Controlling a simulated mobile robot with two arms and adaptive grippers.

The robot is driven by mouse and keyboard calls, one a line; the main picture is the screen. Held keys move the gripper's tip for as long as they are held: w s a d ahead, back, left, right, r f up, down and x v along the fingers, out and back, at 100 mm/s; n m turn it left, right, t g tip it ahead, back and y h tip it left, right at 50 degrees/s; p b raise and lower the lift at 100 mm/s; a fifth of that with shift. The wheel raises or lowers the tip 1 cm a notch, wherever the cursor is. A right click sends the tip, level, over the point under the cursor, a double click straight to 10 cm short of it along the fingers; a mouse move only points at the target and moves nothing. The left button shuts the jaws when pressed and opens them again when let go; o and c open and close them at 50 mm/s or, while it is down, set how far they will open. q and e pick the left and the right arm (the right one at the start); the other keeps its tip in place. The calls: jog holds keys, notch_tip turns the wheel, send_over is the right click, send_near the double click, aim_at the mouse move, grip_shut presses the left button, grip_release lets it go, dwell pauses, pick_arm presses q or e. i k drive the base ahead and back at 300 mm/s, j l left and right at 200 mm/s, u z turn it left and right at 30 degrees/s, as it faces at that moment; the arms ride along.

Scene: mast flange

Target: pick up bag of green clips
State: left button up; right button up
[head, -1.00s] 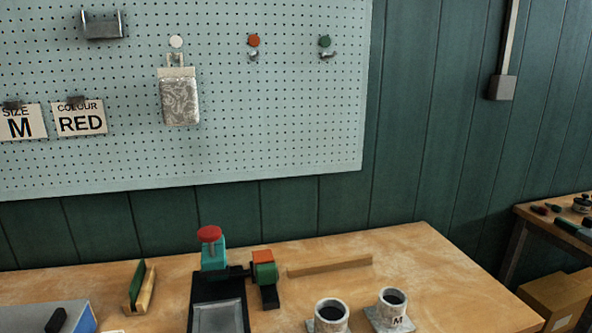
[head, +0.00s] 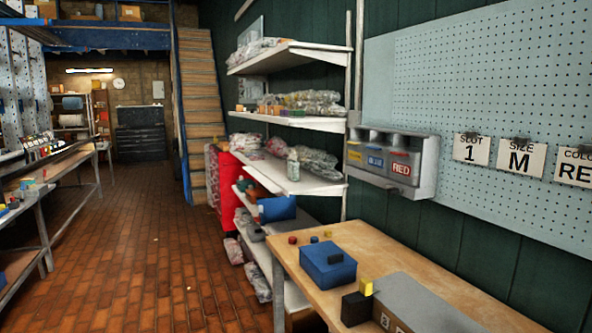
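I cannot make out a bag of green clips in the head view. Clear, crinkled bags lie on the white wall shelves, some on the upper shelf (head: 262,52), some on the second shelf (head: 305,100) and some on the third shelf (head: 305,158). Their contents are too small to tell. Neither of my grippers is in view.
A wooden bench (head: 350,245) with a blue box (head: 328,266) and a grey box (head: 420,305) fills the lower right. A grey bin rack (head: 393,160) with coloured labels hangs beside the pegboard (head: 490,100). The brick floor (head: 150,260) is clear toward the stairs (head: 195,100).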

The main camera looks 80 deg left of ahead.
aim_at(294, 165)
jog(key=u, duration=2.5)
jog(key=i+j+u, duration=0.6)
jog(key=i+u, duration=0.2)
jog(key=i, duration=0.25)
jog(key=i+j+u, duration=0.15)
jog(key=i, duration=0.75)
jog(key=i+j+u, duration=0.2)
jog(key=i, duration=0.75)
